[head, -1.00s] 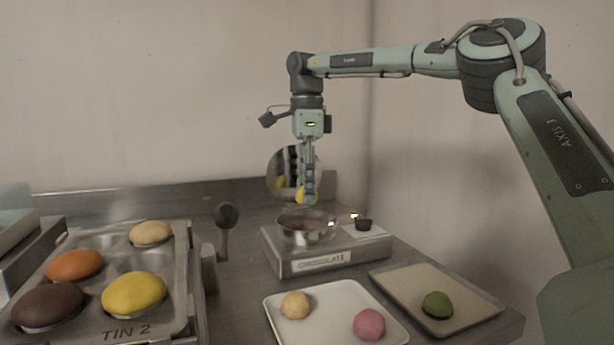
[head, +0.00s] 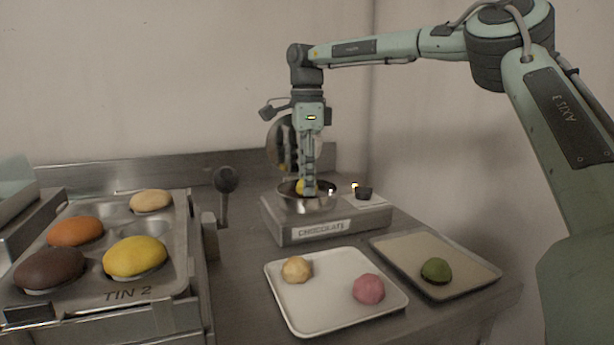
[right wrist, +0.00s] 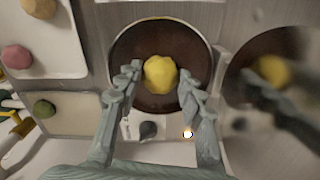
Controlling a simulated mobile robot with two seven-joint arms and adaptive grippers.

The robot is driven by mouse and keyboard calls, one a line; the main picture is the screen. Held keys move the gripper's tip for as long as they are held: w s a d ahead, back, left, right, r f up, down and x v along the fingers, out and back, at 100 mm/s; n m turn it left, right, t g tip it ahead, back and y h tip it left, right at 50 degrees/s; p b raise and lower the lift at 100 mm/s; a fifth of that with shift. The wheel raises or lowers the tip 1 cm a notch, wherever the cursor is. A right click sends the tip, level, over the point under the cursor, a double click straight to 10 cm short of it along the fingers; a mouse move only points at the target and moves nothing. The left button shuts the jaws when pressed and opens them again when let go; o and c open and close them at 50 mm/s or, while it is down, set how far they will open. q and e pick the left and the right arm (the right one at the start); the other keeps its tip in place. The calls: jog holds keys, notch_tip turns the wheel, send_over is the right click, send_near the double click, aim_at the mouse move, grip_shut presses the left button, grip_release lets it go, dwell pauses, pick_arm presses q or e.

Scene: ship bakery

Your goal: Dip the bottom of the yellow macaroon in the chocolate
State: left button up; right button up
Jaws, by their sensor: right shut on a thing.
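The yellow macaroon (head: 301,187) is at the mouth of the metal chocolate bowl (head: 318,206), held by my right gripper (head: 308,190), which points straight down. In the right wrist view the yellow macaroon (right wrist: 160,75) sits between the two fingertips, over the dark brown chocolate (right wrist: 165,40) and near the bowl's middle. Its underside is hidden, so I cannot tell whether it touches the chocolate. The bowl rests on a warmer (head: 325,230) labelled CHOCOLATE. My left gripper is not clearly in view.
A white tray (head: 325,316) holds a beige and a pink macaroon (head: 368,289). A second tray (head: 468,265) to its right holds a green macaroon (head: 436,269). TIN 2 (head: 165,285) with several buns is at left. A round mirror-like disc (head: 281,146) stands behind the bowl.

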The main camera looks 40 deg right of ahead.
jog(key=shift+f, duration=0.1)
dwell(0.4)
jog(key=shift+f, duration=0.5)
jog(key=shift+r, duration=0.1)
dwell(1.0)
jog(key=shift+r, duration=0.1)
jog(key=shift+r+p, duration=0.6)
jog(key=shift+r, duration=1)
jog(key=shift+r, duration=3)
